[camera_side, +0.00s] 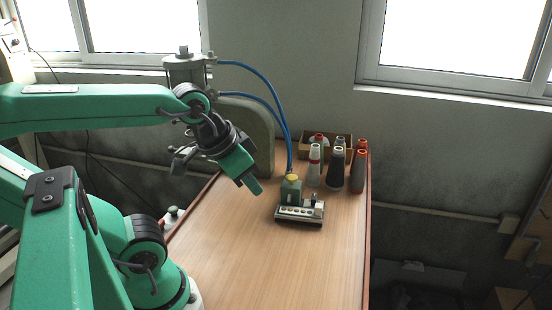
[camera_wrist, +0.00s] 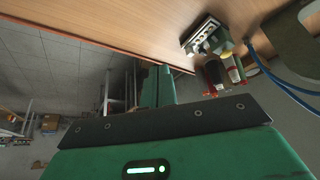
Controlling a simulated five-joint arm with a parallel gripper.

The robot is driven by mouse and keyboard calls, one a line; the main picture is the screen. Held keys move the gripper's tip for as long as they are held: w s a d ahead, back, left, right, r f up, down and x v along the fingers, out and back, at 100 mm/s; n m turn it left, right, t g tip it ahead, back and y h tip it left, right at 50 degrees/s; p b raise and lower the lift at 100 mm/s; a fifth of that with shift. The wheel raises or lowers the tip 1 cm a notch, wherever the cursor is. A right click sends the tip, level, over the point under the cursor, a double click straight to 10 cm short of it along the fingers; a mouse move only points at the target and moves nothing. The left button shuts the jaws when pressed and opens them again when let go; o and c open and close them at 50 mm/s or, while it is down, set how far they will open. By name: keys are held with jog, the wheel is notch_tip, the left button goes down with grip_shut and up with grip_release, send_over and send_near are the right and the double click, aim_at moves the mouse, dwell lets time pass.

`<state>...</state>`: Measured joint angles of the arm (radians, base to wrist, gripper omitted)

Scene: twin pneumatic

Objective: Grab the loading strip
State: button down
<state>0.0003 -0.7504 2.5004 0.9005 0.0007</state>
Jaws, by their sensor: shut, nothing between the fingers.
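The loading strip (camera_side: 299,211) appears to be the pale strip with a row of round holes at the front of a small grey-green device (camera_side: 291,189) with a yellow cap, on the wooden table. In the wrist view the strip (camera_wrist: 201,37) is at the upper right, tilted, with the device beside it. My gripper (camera_side: 257,188) is green, shut and empty, pointing down and right. It is above the table, left of the device and apart from it. In the wrist view its fingers (camera_wrist: 158,72) reach up from the middle, left of and below the strip.
Several thread cones (camera_side: 336,168) stand behind and right of the device, before a wooden box (camera_side: 346,141). Blue hoses (camera_side: 270,86) run down to behind the device. A rounded grey-green panel (camera_side: 262,130) stands at the back left. The near tabletop (camera_side: 270,270) is clear.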

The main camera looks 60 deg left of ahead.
jog(key=c, duration=1.2)
grip_release()
jog(key=shift+w, duration=0.1)
jog(key=n+g, duration=0.6)
jog(key=n, duration=0.4)
send_over(319, 206)
notch_tip(319, 206, down, 12)
jog(key=shift+f, duration=4.1)
